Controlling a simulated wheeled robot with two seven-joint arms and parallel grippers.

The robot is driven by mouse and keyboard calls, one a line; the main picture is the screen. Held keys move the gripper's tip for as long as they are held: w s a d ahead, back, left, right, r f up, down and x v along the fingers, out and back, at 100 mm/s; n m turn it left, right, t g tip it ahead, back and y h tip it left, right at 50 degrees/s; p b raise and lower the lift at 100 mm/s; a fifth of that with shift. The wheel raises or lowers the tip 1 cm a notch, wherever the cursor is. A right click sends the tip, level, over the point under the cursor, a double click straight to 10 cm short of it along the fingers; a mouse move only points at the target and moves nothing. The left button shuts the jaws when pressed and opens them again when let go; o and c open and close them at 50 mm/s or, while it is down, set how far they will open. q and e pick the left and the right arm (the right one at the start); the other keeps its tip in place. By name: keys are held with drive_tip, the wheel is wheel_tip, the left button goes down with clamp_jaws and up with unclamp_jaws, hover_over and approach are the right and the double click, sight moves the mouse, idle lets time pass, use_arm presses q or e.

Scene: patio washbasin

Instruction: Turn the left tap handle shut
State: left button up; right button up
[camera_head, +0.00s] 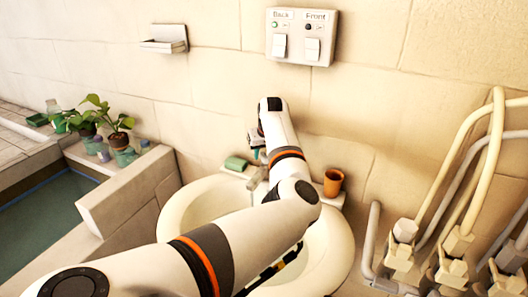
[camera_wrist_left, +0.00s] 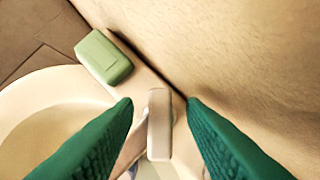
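The washbasin (camera_head: 175,222) stands against the wall, with its tap (camera_head: 257,180) at the back rim, partly hidden by my left arm. In the left wrist view a pale, flat tap handle (camera_wrist_left: 160,125) points up the picture. My left gripper (camera_wrist_left: 159,101) has its two green fingers spread on either side of this handle, with a visible gap to each finger. In the head view the left gripper (camera_head: 257,145) is mostly hidden behind its own wrist, above the back rim. My right gripper is not in view.
A green soap bar (camera_head: 236,163) lies on the back rim left of the tap; it also shows in the wrist view (camera_wrist_left: 104,58). An orange cup (camera_head: 333,182) stands on the right. A switch panel (camera_head: 301,37) is on the wall above. Pipes (camera_head: 465,170) stand far right.

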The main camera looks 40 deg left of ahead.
use_arm(q)
drive_tip(key=c, duration=0.7)
clamp_jaws()
drive_tip(key=shift+r+m+p, duration=0.2)
drive_tip(key=shift+m+p, duration=0.1)
drive_tip(key=shift+p, duration=0.35)
drive_tip(key=m+p, duration=0.2)
drive_tip(key=p, duration=0.1)
drive_tip(key=m+t+h+p, duration=0.1)
drive_tip(key=m+p, duration=0.2)
drive_tip(key=p, duration=0.1)
drive_tip(key=shift+s+r+t, duration=0.1)
drive_tip(key=shift+t, duration=0.2)
drive_tip(key=m+h+p, duration=0.1)
drive_tip(key=m+p, duration=0.1)
drive_tip(key=shift+m+t+p, duration=0.4)
drive_tip(key=shift+f+m, duration=0.2)
drive_tip(key=shift+m, duration=0.1)
